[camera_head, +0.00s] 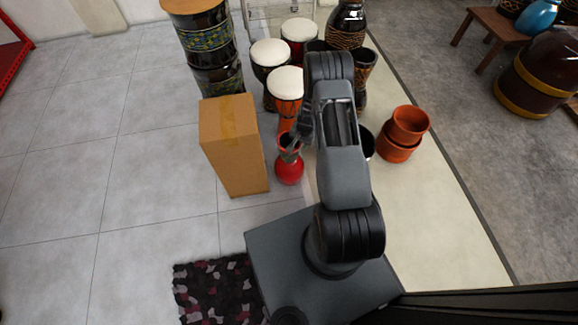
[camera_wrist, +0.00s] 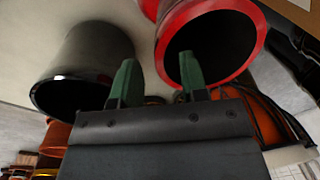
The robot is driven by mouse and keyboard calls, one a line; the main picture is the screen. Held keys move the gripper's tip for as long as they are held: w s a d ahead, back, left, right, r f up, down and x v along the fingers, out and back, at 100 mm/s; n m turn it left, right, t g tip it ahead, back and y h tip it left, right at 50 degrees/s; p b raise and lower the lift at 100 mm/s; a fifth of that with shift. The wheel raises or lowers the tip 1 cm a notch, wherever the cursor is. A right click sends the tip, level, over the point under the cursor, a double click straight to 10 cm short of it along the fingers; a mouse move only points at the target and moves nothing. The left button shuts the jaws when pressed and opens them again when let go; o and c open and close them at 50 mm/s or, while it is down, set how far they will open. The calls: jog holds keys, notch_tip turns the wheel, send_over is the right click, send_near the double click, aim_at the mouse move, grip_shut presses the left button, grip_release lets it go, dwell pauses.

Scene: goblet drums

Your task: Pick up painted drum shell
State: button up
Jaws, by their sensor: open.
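A red goblet-shaped shell (camera_head: 289,168), likely the painted drum shell, stands upright on the floor right of the cardboard box. My gripper (camera_head: 297,142) is at its top and hides part of the rim. In the wrist view, the red rim and dark opening (camera_wrist: 252,58) lie at the upper right. The green fingers of my gripper (camera_wrist: 157,76) are apart with nothing between them. The right fingertip overlaps the red shell's opening; I cannot tell whether it is inside. A black hollow shell (camera_wrist: 80,55) is by the left finger; its edge shows right of my arm (camera_head: 367,143).
A tall cardboard box (camera_head: 235,150) stands close left of the red shell. Goblet drums with white heads (camera_head: 286,84) stand behind it. Stacked terracotta pots (camera_head: 396,148) are to the right. A dark patterned rug (camera_head: 215,290) lies in front. The left floor is clear.

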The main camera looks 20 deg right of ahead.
aim_at(289, 159)
jog(key=shift+w+a+f+b, duration=0.15)
jog(key=shift+f+b, duration=0.25)
jog(key=shift+f, duration=0.45)
jog(key=shift+w+f+b, duration=0.15)
jog(key=shift+f+b, duration=0.3)
jog(key=shift+f, duration=0.45)
jog(key=shift+w+a+f+b, duration=0.15)
jog(key=shift+f+b, duration=0.25)
jog(key=shift+f, duration=0.45)
jog(key=shift+c, duration=0.3)
jog(key=shift+d, duration=0.1)
grip_shut()
jog(key=shift+r, duration=0.15)
